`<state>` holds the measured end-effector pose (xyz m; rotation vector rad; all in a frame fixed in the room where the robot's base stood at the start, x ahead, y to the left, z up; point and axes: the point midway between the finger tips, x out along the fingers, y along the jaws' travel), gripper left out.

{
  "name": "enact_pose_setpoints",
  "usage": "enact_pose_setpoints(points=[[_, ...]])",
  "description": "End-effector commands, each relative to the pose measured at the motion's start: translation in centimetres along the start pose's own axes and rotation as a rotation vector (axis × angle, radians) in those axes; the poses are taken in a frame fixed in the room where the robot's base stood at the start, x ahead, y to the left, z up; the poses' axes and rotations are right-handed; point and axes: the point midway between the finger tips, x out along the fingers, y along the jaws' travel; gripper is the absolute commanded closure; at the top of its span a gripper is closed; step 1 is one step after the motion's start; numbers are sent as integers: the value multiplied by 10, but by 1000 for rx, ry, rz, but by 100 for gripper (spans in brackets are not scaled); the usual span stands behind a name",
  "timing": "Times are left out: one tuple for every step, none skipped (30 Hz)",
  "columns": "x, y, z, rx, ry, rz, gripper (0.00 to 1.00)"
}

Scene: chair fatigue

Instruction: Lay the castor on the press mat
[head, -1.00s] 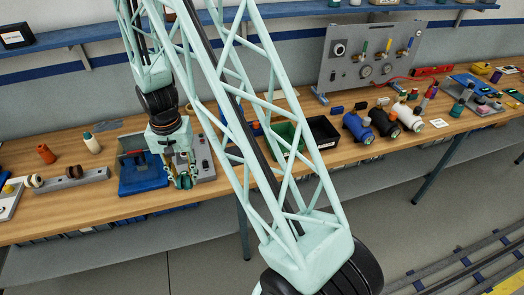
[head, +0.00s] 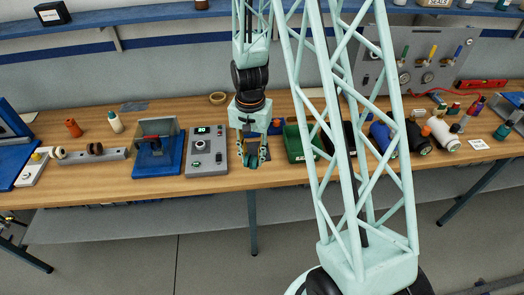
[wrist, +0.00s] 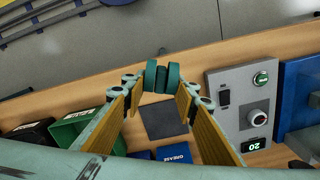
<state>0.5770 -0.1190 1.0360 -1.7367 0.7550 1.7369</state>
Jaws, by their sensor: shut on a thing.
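My gripper (head: 251,158) hangs over the workbench near its front edge, to the right of a grey control box. It is shut on the teal twin-wheeled castor (wrist: 162,77), which shows between the fingertips in the wrist view. In the head view the castor (head: 252,162) is small and partly hidden by the fingers. A dark grey square mat (wrist: 164,118), which looks like the press mat, lies flat on the bench beneath the gripper in the wrist view. The castor appears above the bench, apart from the mat. In the head view the gripper mostly hides the mat.
The control box (head: 207,152) with dial and green button stands left of the gripper, with a blue guarded fixture (head: 158,150) beyond it. A green bin (head: 293,143) and blue grease box (wrist: 174,153) are nearby. My arm's lattice hides part of the bench at right.

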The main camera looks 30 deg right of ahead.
Motion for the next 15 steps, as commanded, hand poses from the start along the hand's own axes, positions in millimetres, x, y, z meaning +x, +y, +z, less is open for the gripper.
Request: enact_pose_setpoints(points=[[0, 0, 0, 0, 0, 0, 82], [0, 0, 0, 0, 0, 0, 82], [0, 0, 0, 0, 0, 0, 82], [0, 0, 0, 0, 0, 0, 82], [0, 0, 0, 0, 0, 0, 82], [0, 0, 0, 0, 0, 0, 82], [0, 0, 0, 0, 0, 0, 82], [0, 0, 0, 0, 0, 0, 82], [0, 0, -1, 0, 0, 0, 82], [0, 0, -2, 0, 0, 0, 82], [0, -1, -4, 1, 1, 0, 82], [0, -1, -6, 1, 1, 0, 82], [0, -2, -8, 1, 1, 0, 82], [0, -2, -10, 1, 1, 0, 82], [1, -3, -14, 1, 1, 0, 82]])
